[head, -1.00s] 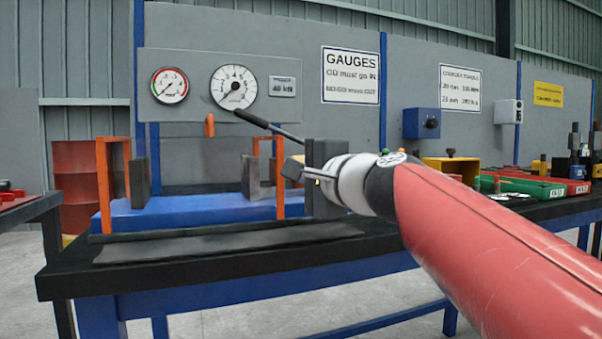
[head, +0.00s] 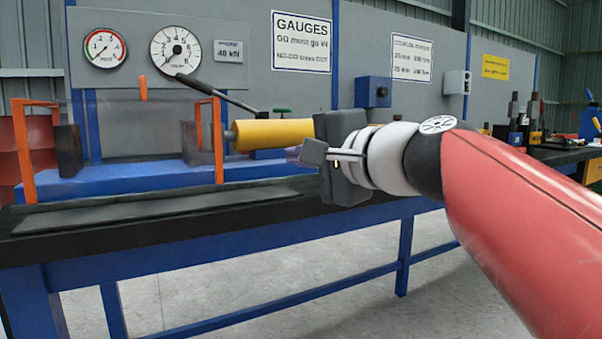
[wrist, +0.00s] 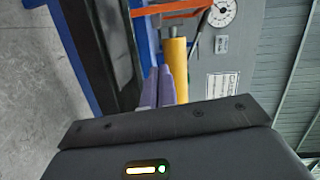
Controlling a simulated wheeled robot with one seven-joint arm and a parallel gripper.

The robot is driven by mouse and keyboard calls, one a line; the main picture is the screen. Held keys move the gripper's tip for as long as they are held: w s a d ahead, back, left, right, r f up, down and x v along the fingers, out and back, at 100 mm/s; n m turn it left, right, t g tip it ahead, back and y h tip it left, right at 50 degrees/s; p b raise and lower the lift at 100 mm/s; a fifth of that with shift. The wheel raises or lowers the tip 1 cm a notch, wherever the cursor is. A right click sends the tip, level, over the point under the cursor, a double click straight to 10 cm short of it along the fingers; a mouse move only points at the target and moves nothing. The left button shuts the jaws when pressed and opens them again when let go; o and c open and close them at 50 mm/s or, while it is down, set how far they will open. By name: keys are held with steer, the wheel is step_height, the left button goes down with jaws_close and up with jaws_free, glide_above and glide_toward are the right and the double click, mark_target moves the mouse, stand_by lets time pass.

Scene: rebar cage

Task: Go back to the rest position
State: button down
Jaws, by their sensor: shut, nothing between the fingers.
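My gripper (head: 293,154) is in front of the bench, to the right of the blue press bed. Its purple fingers (wrist: 158,86) are together in the wrist view, with nothing between them. A yellow cylinder (head: 273,134) lies level behind and left of the gripper. It also shows in the wrist view (wrist: 178,68), just beyond the fingers; I cannot tell the exact gap.
The blue bed (head: 120,180) carries orange frames (head: 218,140) and dark blocks on the black bench (head: 30,243). A black lever (head: 220,95) slants below the dial gauge (head: 175,50). Grey floor (head: 330,270) is clear in front. More benches with tools stand at the right.

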steer(key=s+d+f+n+g+h+p, duration=0.3)
steer(key=s+d+f+h, duration=0.3)
steer(key=f, duration=0.8)
steer(key=s+d+f+n+g+h+p, duration=0.3)
steer(key=s+d+f+n+h+p, duration=0.2)
steer(key=s+d+f, duration=0.6)
step_height(320, 180, down, 3)
steer(key=shift+s+d+r+g+h+p, duration=0.2)
steer(key=shift+d+g+h+p, duration=0.15)
steer(key=shift+d+p, duration=0.3)
steer(key=c, duration=2.2)
jaws_free()
